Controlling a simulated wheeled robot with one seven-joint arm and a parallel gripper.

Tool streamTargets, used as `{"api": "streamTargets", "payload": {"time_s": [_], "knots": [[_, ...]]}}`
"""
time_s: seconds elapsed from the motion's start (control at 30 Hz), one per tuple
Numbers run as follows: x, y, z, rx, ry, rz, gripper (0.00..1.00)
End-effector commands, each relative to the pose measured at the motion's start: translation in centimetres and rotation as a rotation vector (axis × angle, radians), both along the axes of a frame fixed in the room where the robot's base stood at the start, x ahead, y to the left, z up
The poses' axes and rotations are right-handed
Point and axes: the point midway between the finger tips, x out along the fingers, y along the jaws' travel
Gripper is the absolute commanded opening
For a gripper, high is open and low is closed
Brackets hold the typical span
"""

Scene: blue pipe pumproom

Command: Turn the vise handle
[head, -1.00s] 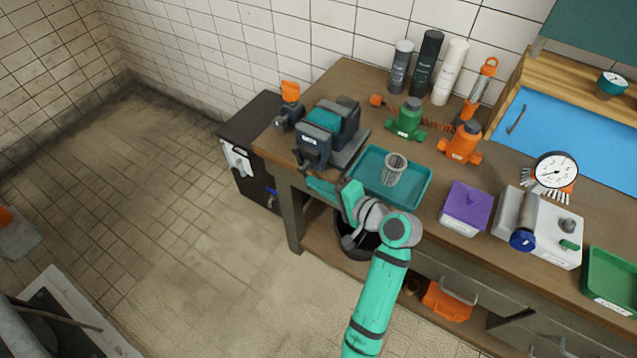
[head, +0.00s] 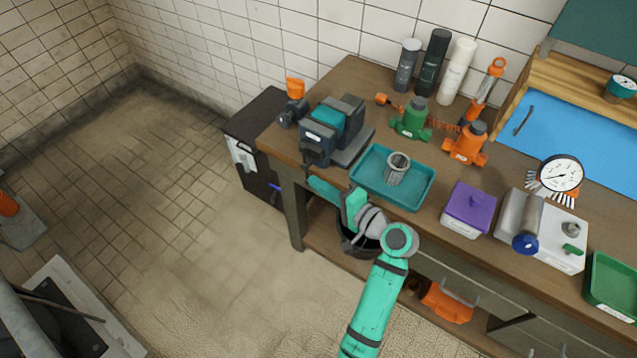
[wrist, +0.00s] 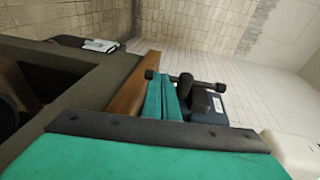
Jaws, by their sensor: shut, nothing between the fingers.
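The dark grey vise (head: 318,135) with teal on top is mounted at the left end of the workbench. Its handle (head: 308,160) is a dark bar on the vise's front side, at the bench's front edge. In the wrist view the handle (wrist: 187,84) is a short crossbar with knobbed ends, with the dark vise body (wrist: 206,107) behind it. My teal gripper (head: 312,181) is shut and empty, just in front of and below the handle. In the wrist view its fingers (wrist: 168,88) overlap the handle's left part; I cannot tell whether they touch it.
A teal tray (head: 420,199) with a mesh cup (head: 397,168) sits right of the vise. A purple-lidded box (head: 467,207) is further right. A dark cabinet (head: 256,135) stands left of the bench.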

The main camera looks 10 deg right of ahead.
Motion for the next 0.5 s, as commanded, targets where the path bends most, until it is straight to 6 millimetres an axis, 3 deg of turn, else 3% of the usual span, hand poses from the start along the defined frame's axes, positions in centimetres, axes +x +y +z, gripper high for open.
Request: {"api": "streamTargets", "payload": {"time_s": [0.17, 0.5], "knots": [[-1.8, -1.4, 0.3, 0.000, -0.001, 0.000, 0.00], [-7.6, -5.1, 1.0, 0.000, -0.001, -0.001, 0.00]]}}
